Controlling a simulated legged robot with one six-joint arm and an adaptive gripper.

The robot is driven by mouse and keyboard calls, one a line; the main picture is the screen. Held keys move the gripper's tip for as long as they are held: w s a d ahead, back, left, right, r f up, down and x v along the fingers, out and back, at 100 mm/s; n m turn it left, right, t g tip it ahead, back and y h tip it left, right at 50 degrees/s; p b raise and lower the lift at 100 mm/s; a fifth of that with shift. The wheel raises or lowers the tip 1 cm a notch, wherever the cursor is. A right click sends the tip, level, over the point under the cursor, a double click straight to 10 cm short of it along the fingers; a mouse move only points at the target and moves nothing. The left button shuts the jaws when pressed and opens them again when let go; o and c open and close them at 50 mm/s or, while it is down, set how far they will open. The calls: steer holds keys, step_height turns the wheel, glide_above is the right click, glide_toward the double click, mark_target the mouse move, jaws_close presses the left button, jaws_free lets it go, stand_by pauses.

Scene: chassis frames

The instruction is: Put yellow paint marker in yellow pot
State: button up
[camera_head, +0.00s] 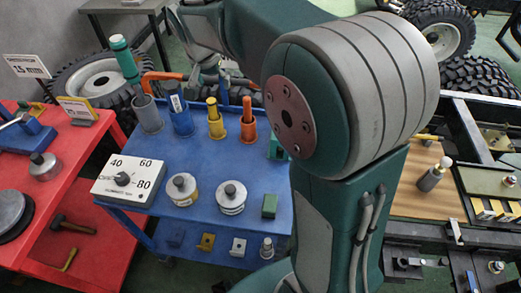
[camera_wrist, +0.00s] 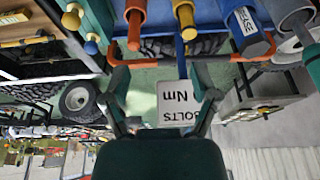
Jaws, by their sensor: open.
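The yellow pot (camera_head: 217,130) stands near the back edge of the blue cart, with a slim yellow piece (camera_head: 212,108) upright in it, probably the yellow paint marker. I cannot read any label on it. The yellow pot also shows inverted at the top of the wrist view (camera_wrist: 184,14). My gripper (camera_wrist: 162,98) is open, with nothing seen between its fingers. In the head view it is partly hidden by my arm, behind the cart's back edge near the pots.
The orange pot (camera_head: 247,132), blue pot (camera_head: 181,122) and grey pot (camera_head: 149,118), holding a green-topped marker (camera_head: 124,60), flank it. An orange handle (camera_head: 160,77) runs along the cart's back. Tins (camera_head: 183,190) and a dial box (camera_head: 128,181) stand in front.

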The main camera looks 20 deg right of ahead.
steer(key=s+d+n+t+y, duration=0.1)
steer(key=s+n, duration=0.6)
steer(key=s, duration=1.9)
steer(key=shift+s+r+t+y, duration=0.2)
steer(key=shift+s+t+y, duration=0.15)
steer(key=shift+t, duration=0.45)
steer(key=shift+w+d, duration=0.1)
